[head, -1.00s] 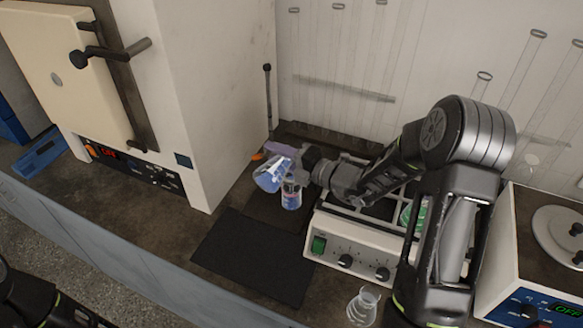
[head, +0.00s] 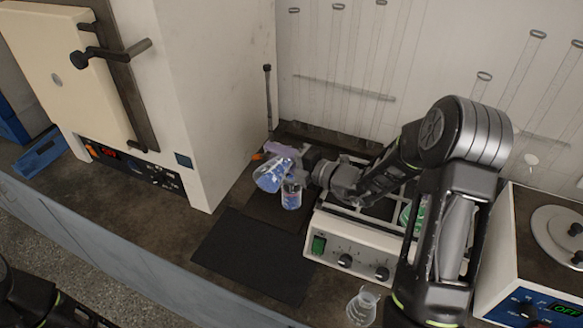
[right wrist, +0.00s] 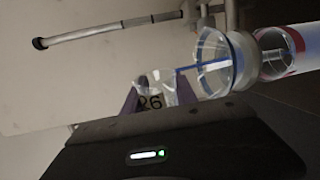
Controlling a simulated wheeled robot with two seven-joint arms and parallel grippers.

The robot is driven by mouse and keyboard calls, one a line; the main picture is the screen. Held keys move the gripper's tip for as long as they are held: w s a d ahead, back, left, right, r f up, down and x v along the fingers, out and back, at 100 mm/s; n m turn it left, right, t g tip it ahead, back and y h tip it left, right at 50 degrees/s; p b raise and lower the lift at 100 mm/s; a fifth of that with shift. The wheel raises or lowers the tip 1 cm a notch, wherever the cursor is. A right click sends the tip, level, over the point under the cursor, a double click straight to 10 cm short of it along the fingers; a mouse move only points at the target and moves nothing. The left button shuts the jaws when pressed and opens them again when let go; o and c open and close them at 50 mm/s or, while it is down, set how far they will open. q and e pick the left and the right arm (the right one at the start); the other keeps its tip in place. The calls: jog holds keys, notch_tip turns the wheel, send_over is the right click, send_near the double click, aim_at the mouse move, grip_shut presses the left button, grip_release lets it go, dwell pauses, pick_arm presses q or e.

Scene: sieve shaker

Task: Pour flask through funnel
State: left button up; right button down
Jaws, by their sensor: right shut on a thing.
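My right gripper (head: 282,153), with purple fingers, is shut on the flask. In the right wrist view the flask (right wrist: 153,91) sits between the fingers. A thin blue line runs from it into the clear funnel (right wrist: 216,64), whose narrow end points at the bottle (right wrist: 279,52) with a red and white band. My left gripper is out of view.
A dark mat (head: 255,256) lies in front. A white shaker (head: 329,246) with a rack top stands right of the bottle, under my right arm. Another flask (head: 362,308) stands at the front. A tall oven (head: 210,90) is on the left.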

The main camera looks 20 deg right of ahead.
jog(key=shift+f, duration=0.1)
dwell(0.9)
jog(key=shift+d+m+p, duration=0.1)
jog(key=shift+m+p, duration=0.5)
jog(key=shift+p, duration=0.15)
dwell(0.8)
jog(key=shift+w+m+y, duration=0.1)
jog(key=shift+m+y, duration=0.2)
dwell(1.0)
jog(key=n+b, duration=0.3)
jog(key=n+h+b, duration=0.1)
jog(key=shift+r+b, duration=0.25)
jog(key=shift+b, duration=0.15)
